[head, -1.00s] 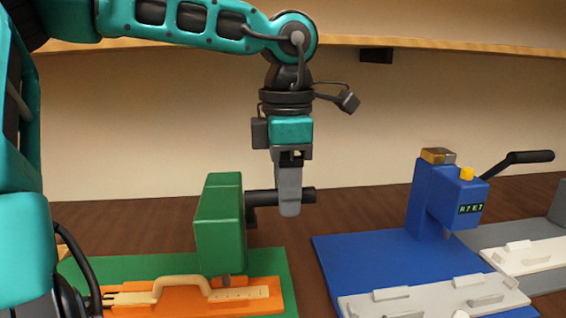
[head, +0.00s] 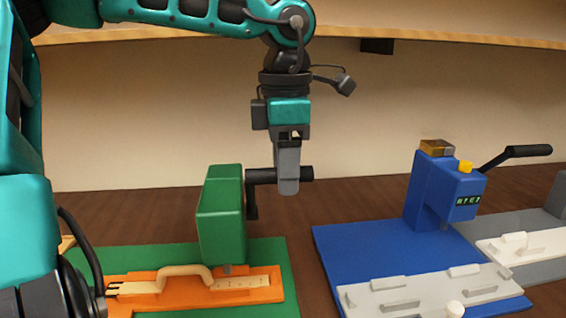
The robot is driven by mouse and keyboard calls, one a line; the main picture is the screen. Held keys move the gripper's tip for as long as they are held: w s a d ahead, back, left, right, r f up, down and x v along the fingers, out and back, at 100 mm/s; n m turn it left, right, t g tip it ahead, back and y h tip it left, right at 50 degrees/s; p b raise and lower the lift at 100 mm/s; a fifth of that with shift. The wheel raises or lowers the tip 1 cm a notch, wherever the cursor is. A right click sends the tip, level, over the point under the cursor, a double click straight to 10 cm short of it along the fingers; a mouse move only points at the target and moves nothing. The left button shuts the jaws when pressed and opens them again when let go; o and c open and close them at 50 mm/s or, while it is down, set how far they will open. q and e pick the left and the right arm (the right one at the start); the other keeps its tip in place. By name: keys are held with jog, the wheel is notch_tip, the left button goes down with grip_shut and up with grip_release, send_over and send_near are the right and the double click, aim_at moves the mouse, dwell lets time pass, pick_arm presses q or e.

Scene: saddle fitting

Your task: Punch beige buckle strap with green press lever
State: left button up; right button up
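The green press (head: 220,215) stands on a green base at the left. Its black lever (head: 262,176) has a horizontal handle raised beside the press's top. My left gripper (head: 288,190) points down and is shut on this handle; the far finger is hidden. The beige buckle strap (head: 240,282) lies in an orange fixture (head: 215,298) below the press head, with small dark holes visible along its right part. A raised beige loop (head: 185,270) rises over the fixture's middle. The punch tip sits just above the strap; contact cannot be told. My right gripper is out of view.
A blue press (head: 435,190) with a black lever and a small display stands on a blue base (head: 350,250) to the right. A pale fixture (head: 420,290) lies in front of it. Another grey base with a white fixture (head: 520,245) is at the far right.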

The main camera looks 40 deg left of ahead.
pick_arm(q)
jog(key=shift+w+a+f, duration=0.15)
jog(key=shift+a+f, duration=0.1)
jog(key=shift+f, duration=0.1)
jog(key=shift+r, duration=0.15)
notch_tip(320, 180, up, 6)
jog(key=p, duration=0.5)
jog(key=shift+d, duration=0.1)
dwell(0.5)
